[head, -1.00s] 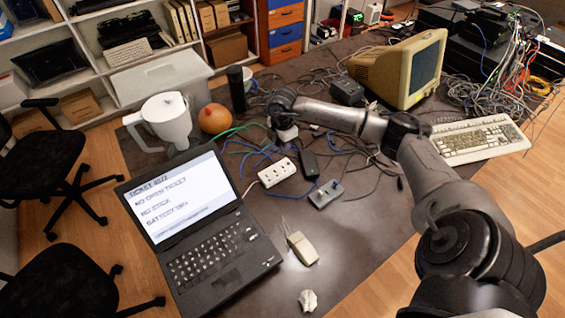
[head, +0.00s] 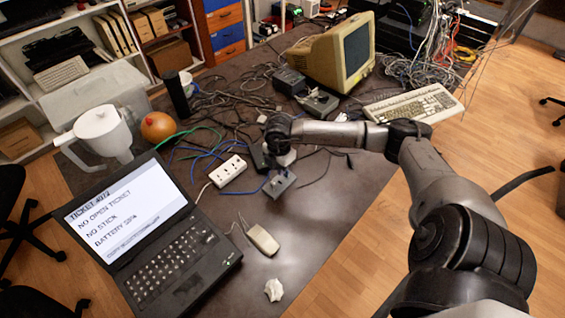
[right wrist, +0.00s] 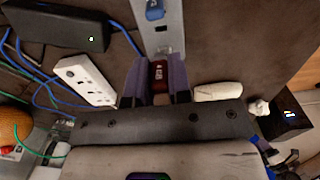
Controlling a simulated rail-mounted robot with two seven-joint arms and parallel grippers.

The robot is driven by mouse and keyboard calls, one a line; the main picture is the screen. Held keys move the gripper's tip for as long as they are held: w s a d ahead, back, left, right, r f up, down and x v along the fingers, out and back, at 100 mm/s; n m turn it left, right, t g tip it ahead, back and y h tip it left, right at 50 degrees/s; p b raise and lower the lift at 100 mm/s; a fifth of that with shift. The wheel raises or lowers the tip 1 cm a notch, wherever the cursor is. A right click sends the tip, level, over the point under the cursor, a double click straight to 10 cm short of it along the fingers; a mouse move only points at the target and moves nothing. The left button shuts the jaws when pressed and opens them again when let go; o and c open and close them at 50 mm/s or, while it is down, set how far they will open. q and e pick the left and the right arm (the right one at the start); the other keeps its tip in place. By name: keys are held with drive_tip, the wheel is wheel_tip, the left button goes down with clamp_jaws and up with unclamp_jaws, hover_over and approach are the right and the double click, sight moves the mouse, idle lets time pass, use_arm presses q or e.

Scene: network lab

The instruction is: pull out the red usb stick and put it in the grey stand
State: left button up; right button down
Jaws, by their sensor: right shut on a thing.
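My right gripper (head: 279,160) is over the near middle of the table, at the far end of a small grey block (head: 280,184), which looks like the grey stand. In the right wrist view its two fingers (right wrist: 157,88) are shut on the red usb stick (right wrist: 159,72), which has light lettering. The grey block (right wrist: 163,38) runs away from the fingers there and carries a blue stick (right wrist: 155,10) at its far part. I cannot tell whether the red stick touches the block or sits in it. In the head view the gripper hides the red stick. My left gripper is out of view.
A white power strip (head: 228,170) lies left of the block, a beige mouse (head: 262,240) in front. A black adapter (right wrist: 60,30) and blue cables lie close by. An open laptop (head: 150,235) is at front left. Another grey device (head: 317,102) sits near the beige monitor (head: 335,55).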

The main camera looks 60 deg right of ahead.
drive_tip(key=shift+s, duration=0.25)
drive_tip(key=shift+w+f+b, duration=0.3)
drive_tip(key=shift+f+b, duration=0.3)
drive_tip(key=shift+b, duration=0.05)
wheel_tip(320, 180, down, 2)
drive_tip(key=shift+s+b, duration=0.1)
drive_tip(key=shift+b, duration=0.75)
drive_tip(key=shift+f+b, duration=0.6)
drive_tip(key=shift+f, duration=0.05)
drive_tip(key=shift+f, duration=0.15)
drive_tip(key=shift+f, duration=0.25)
drive_tip(key=shift+f, duration=0.15)
